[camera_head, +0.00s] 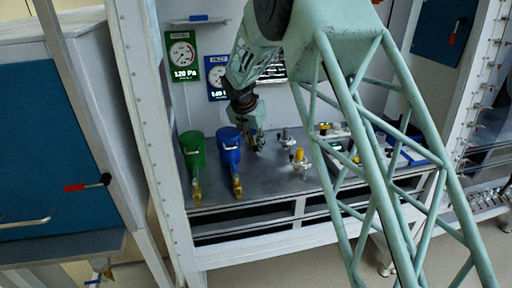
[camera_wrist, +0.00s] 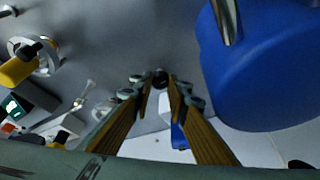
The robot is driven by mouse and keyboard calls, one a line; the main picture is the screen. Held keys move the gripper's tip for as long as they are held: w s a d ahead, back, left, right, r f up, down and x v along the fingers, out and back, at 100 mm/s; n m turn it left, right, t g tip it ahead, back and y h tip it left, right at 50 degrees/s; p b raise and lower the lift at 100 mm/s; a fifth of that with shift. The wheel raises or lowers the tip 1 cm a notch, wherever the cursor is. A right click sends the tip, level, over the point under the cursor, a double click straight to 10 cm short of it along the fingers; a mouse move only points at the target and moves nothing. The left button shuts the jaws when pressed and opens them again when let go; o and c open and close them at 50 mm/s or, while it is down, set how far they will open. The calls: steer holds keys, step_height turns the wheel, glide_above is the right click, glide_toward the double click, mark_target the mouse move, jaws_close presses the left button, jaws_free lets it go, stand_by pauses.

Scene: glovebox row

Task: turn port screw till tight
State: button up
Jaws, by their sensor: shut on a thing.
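My gripper (camera_head: 256,143) reaches down to the grey bench, just right of the blue canister (camera_head: 229,147). In the wrist view its two yellow-brown fingers (camera_wrist: 162,88) converge on a small dark round head, which looks like the port screw (camera_wrist: 160,77). The fingertips sit on either side of it and are shut on it. In the head view the screw is too small and too hidden by the gripper to make out. How tight it is cannot be told.
The blue canister (camera_wrist: 270,70) stands close on the right in the wrist view. A green canister (camera_head: 193,150) stands left of it. A yellow-knobbed fitting (camera_head: 299,158) and a silver fitting (camera_head: 286,138) stand to the right. Gauges (camera_head: 182,55) hang behind.

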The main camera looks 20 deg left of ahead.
stand_by(0.3)
steer(key=o, duration=0.8)
steer(key=shift+o, duration=0.2)
steer(key=shift+d+r+n+y+p, duration=0.15)
steer(key=shift+n+y+p, duration=0.65)
steer(key=shift+n+p, duration=2)
steer(key=shift+d+n+g+y+p, duration=0.15)
steer(key=shift+n+g+y+p, duration=0.3)
steer(key=shift+p, duration=2)
steer(key=shift+w+d+f+n+y, duration=0.1)
steer(key=shift+n+y, duration=0.1)
steer(key=shift+n, duration=0.35)
steer(key=shift+f+n+y, duration=0.1)
steer(key=shift+n+y, duration=0.05)
steer(key=shift+n, duration=0.35)
steer(key=shift+w+d+n+g+y+b, duration=0.1)
steer(key=shift+n+g+y+b, duration=0.15)
steer(key=shift+n+b, duration=0.6)
steer(key=shift+w+n+g+y+b, duration=0.15)
steer(key=shift+n+g+b, duration=0.15)
steer(key=shift+n+b, duration=0.55)
steer(key=shift+n+g+y+b, duration=0.3)
steer(key=shift+n+g+b, duration=0.15)
steer(key=shift+n, duration=0.75)
steer(key=p+v, duration=0.1)
steer(key=v, duration=1.3)
